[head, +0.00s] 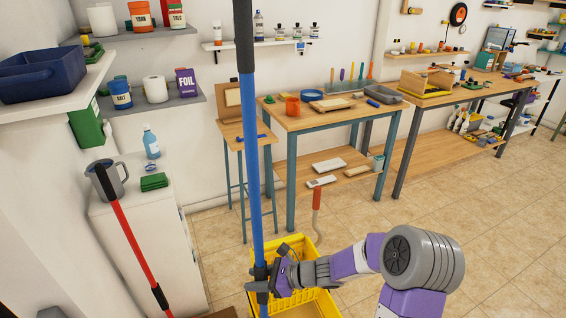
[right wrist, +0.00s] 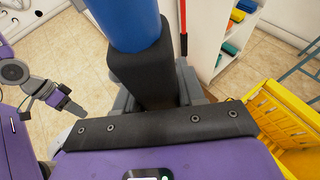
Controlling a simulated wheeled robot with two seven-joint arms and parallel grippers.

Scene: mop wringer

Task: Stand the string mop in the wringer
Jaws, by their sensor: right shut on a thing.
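The string mop's blue pole (head: 254,180) with a black upper grip stands nearly upright in the head view; its strings are out of sight. My right gripper (head: 264,277) is shut around a black sleeve low on the pole. In the right wrist view the pole (right wrist: 133,22) and sleeve (right wrist: 140,70) rise between its fingers. The yellow wringer bucket (head: 318,300) stands on the floor behind and right of the pole, partly covered by my right arm. A red-gripped lever (head: 317,200) rises behind it. My left gripper (right wrist: 55,98) shows only in the right wrist view, apparently open and empty.
A red-handled pole (head: 135,245) stands at the left before a white cabinet (head: 150,215) holding a grey jug (head: 110,180) and green cloths (head: 154,182). Workbenches (head: 335,115) line the back wall. Tiled floor (head: 450,210) is open at the right.

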